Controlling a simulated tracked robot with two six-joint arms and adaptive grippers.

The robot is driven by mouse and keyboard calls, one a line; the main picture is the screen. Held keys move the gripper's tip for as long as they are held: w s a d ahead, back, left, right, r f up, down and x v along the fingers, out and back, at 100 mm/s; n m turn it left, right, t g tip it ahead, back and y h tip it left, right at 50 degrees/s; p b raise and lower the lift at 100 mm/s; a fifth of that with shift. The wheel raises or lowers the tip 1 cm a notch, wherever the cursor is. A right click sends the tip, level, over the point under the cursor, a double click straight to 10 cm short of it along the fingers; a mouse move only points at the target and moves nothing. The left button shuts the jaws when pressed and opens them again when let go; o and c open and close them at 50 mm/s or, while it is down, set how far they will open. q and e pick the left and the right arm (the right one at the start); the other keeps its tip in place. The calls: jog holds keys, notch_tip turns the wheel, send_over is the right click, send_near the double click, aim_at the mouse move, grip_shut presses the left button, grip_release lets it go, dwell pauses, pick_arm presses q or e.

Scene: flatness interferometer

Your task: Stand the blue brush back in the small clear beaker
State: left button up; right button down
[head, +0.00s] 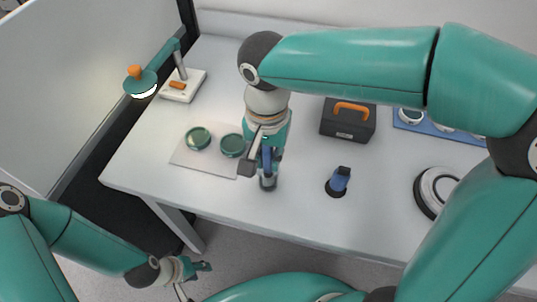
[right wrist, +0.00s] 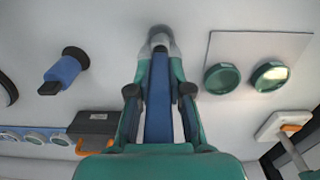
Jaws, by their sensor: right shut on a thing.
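The blue brush (head: 267,160) is upright between the fingers of my right gripper (head: 262,158), which is shut on it. In the right wrist view the brush (right wrist: 158,105) runs lengthwise between the two fingertips (right wrist: 160,91). The small clear beaker (head: 267,184) is at the brush's lower end, near the table's front edge. In the right wrist view the beaker (right wrist: 160,40) overlaps the brush's far end; I cannot tell whether the tip is inside it or whether it touches the bottom. My left gripper (head: 200,268) is empty, off the table's front edge, its opening unclear.
Two green round discs (head: 197,138) lie on a pale mat (head: 188,160) left of the beaker. A blue and black object (head: 339,180) stands to the right. A black box with an orange handle (head: 348,120) is behind. A lamp (head: 140,82) stands at the back left.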

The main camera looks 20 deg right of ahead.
jog(key=shift+f, duration=0.1)
jog(key=c, duration=1)
grip_release()
notch_tip(320, 180, up, 12)
dwell(0.4)
